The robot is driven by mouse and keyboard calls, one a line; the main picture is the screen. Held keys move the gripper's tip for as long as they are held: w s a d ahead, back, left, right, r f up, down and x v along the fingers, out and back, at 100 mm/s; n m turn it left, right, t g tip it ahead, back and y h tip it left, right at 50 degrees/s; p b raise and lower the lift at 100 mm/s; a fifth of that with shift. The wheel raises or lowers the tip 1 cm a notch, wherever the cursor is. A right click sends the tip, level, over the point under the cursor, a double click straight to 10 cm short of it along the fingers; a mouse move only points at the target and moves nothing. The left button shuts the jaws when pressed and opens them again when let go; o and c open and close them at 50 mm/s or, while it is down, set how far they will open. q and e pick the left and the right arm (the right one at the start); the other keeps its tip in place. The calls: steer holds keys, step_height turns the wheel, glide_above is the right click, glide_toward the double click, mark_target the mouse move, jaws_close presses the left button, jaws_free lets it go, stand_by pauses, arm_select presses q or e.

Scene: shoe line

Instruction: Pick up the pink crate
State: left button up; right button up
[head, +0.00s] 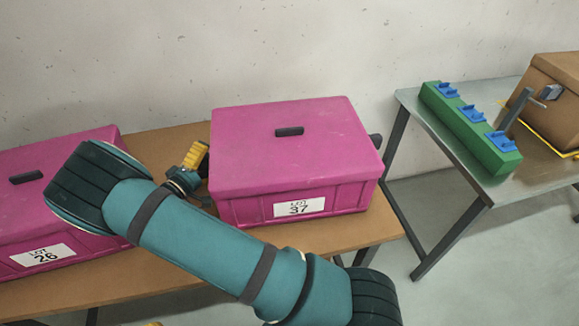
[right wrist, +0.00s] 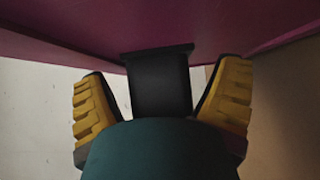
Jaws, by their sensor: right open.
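A pink crate marked LOT 37 (head: 240,200) stands upright on the brown table, its lid shut. Another pink crate, marked LOT 26 (head: 85,230), stands left of it, partly behind my arm. My right gripper (head: 197,163) is in the gap between the crates, at the left side of LOT 37. It is open. In the right wrist view its yellow fingers (right wrist: 162,88) are spread on either side of a black side handle (right wrist: 160,80) under a pink edge (right wrist: 75,45). Whether they touch the handle is unclear.
The brown table (head: 155,284) stands against a grey wall. On a separate metal table (head: 480,180) at right are a green block with blue pieces (head: 470,130) and a brown box (head: 553,90). Bare floor separates the tables. My arm crosses in front of the crates.

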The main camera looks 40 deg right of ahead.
steer(key=c, duration=1.3)
steer(key=shift+r, duration=0.1)
steer(key=shift+c, duration=0.2)
